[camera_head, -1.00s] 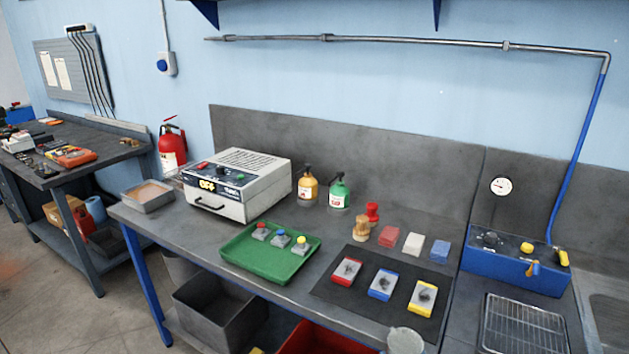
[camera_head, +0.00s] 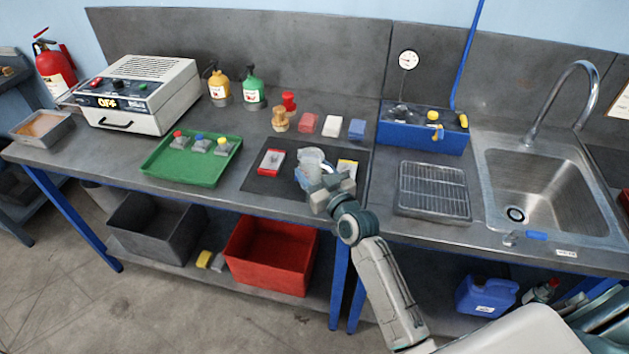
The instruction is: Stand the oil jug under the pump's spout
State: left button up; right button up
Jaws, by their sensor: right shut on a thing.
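The oil jug (camera_head: 309,164), a pale see-through vessel, is in my right gripper (camera_head: 324,183), which is shut on it. The jug appears upright over the dark mat and hides most of the middle block there. The blue pump (camera_head: 408,137), with yellow knobs, stands at the back of the bench, right of the jug. Its small yellow spout (camera_head: 437,132) is at its front. The jug is well left of the spout. My left gripper is not in view.
A wire drain grate (camera_head: 434,189) lies in front of the pump, bare. The sink (camera_head: 548,185) is to its right. The dark mat (camera_head: 262,184) with coloured blocks and a green tray (camera_head: 186,172) lie left. A red bin (camera_head: 270,262) is below.

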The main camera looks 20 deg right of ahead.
aim_at(315, 181)
jog(key=shift+w+f+b, duration=0.15)
jog(key=shift+f+b, duration=1.25)
jog(key=shift+f, duration=0.35)
jog(key=shift+f, duration=0.15)
jog(key=o, duration=1.1)
jog(key=shift+c, duration=0.2)
